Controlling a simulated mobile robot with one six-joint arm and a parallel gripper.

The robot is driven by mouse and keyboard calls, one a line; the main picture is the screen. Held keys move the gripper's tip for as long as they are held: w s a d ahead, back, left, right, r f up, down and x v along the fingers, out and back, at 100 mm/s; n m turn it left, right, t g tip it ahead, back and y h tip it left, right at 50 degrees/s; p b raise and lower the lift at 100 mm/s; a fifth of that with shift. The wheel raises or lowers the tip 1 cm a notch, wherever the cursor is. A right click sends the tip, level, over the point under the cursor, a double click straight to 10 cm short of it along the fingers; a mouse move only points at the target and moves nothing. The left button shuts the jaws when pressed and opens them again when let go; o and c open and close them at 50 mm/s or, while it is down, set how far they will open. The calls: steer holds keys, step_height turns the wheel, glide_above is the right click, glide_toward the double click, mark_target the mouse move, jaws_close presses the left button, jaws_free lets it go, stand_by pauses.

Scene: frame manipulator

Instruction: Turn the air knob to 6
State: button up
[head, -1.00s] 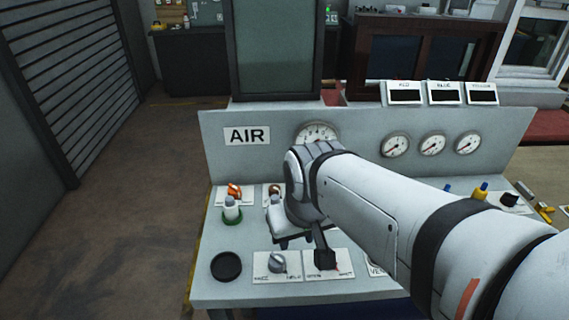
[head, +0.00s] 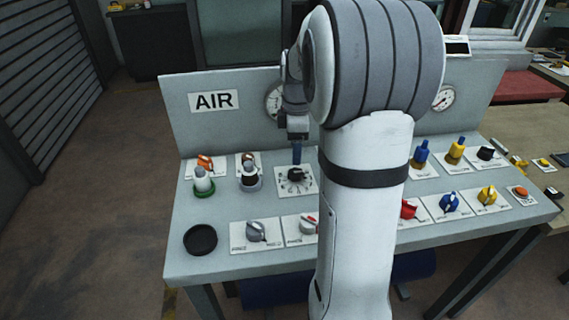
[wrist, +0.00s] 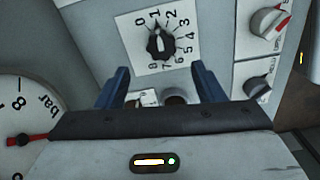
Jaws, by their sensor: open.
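The air knob (wrist: 158,43) is a black dial on a white plate (wrist: 142,58) marked 0 to 8. Its white mark points near the 1 in the wrist view. In the head view the air knob (head: 296,174) sits on the panel below the AIR sign (head: 214,100). My gripper (wrist: 162,70) is open and empty, its blue fingers spread on either side of the knob's line and apart from it. In the head view my gripper (head: 297,153) points down just above the knob. My arm hides part of the panel.
A gauge marked bar (wrist: 18,125) with a red needle is close on the left in the wrist view. Grey knobs (head: 263,231), a white-and-red knob (wrist: 268,20), valves (head: 203,182) and coloured knobs (head: 449,202) crowd the panel. A black round cup (head: 200,240) sits front left.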

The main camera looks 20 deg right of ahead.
mark_target(295, 172)
step_height(295, 172, down, 8)
steer(key=shift+r, duration=0.15)
steer(key=shift+c, duration=0.3)
